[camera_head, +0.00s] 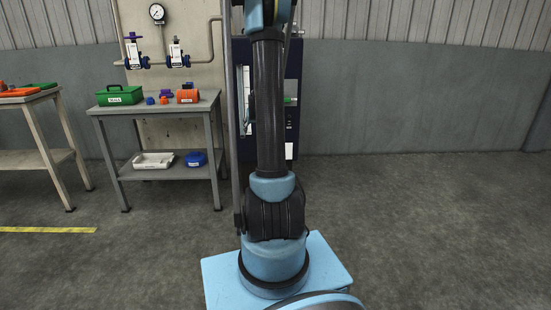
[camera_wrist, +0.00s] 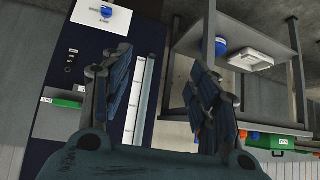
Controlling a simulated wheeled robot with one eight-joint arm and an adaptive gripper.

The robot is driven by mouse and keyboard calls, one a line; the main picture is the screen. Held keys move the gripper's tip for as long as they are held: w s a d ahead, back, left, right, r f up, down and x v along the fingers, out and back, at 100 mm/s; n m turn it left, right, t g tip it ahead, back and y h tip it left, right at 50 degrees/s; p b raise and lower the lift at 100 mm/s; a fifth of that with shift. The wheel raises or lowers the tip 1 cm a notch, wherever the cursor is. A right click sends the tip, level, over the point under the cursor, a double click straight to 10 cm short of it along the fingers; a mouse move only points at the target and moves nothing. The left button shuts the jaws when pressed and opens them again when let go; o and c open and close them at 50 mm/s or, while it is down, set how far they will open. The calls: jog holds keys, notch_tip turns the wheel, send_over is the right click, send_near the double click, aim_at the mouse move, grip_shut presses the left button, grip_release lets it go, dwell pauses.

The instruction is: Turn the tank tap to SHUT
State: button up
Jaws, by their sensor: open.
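The frames do not settle which fitting is the tank tap. In the wrist view, a blue knob (camera_wrist: 106,11) sits on a white plate (camera_wrist: 86,17) on the dark blue cabinet (camera_wrist: 60,88). In the head view, a left valve (camera_head: 134,55) with a purple handle and a right valve (camera_head: 177,54) sit on the wall pipe, each with a white label. The label text is too small to read. My gripper (camera_wrist: 162,62) is open and empty in the wrist view, apart from the knob. My arm hides much of the cabinet in the head view.
A grey bench (camera_head: 107,109) carries a green box (camera_head: 120,95) and an orange item (camera_head: 188,96). Its lower shelf holds a white tray (camera_head: 153,160) and a blue round item (camera_head: 196,159). A pressure gauge (camera_head: 157,13) hangs above the pipe. Floor at right is clear.

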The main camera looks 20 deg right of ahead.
jog(key=w+d+f+m+t+h, duration=0.1)
jog(key=w+d+f, duration=0.5)
jog(key=f, duration=0.3)
jog(key=w+d+f+t+h, duration=0.1)
jog(key=w+d+f+t, duration=0.1)
jog(key=w+d+f, duration=0.6)
jog(key=w+d+f+m+t+h, duration=0.1)
jog(key=w+d+f, duration=0.3)
jog(key=f, duration=0.7)
jog(key=d+x, duration=0.1)
jog(key=x, duration=1.5)
jog(key=shift+s+f, duration=0.1)
jog(key=shift+s, duration=0.05)
jog(key=c, duration=1.1)
